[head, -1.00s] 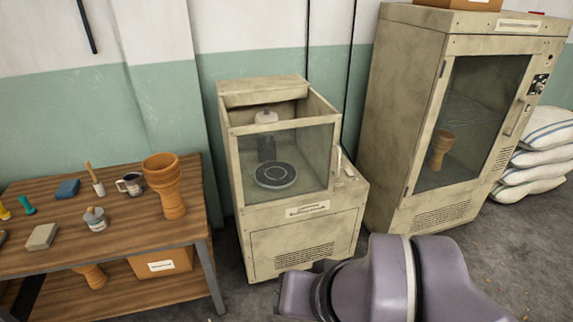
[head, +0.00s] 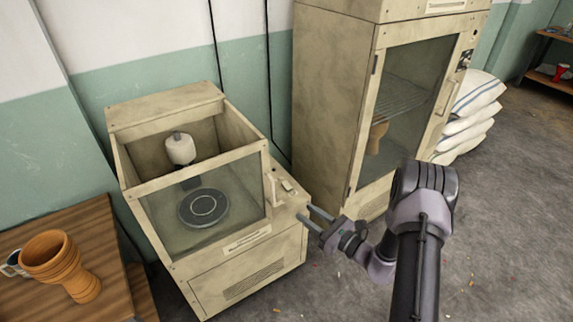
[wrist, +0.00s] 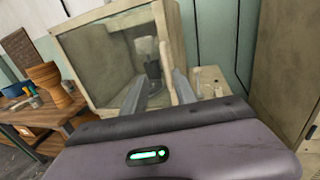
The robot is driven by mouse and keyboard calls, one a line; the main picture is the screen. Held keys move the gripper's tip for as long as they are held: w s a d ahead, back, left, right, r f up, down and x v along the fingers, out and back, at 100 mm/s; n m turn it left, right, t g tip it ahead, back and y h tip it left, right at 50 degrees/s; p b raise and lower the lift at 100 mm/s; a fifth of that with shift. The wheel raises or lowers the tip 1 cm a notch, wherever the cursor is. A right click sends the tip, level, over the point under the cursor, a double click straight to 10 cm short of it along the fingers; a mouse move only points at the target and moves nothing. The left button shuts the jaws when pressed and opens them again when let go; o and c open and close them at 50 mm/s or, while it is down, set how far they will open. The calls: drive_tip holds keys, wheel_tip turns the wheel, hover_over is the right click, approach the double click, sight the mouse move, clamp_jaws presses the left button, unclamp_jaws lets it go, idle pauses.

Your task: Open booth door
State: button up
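The booth (head: 222,262) is a beige cabinet with an open top. Its door (head: 205,205) is a framed glass panel on the front and looks closed. A pale upright handle (head: 272,188) is at the door's right edge; it also shows in the wrist view (wrist: 168,72). My gripper (head: 304,212) is open and empty, just right of the booth's front corner. In the wrist view its two fingers (wrist: 156,88) are spread, with the handle appearing between them, farther off.
A wooden table (head: 60,225) with an orange goblet drum body (head: 62,265) stands at the left. A tall beige cabinet (head: 335,105) with a glass door stands to the right, with white sacks (head: 468,115) beyond it. The floor (head: 500,230) at the right is clear apart from small scraps.

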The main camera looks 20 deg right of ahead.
drive_tip(key=f, duration=0.1)
drive_tip(key=b, duration=0.4)
hover_over(274, 203)
drive_tip(key=shift+w+m, duration=0.3)
drive_tip(key=shift+w, duration=0.05)
clamp_jaws()
idle(0.8)
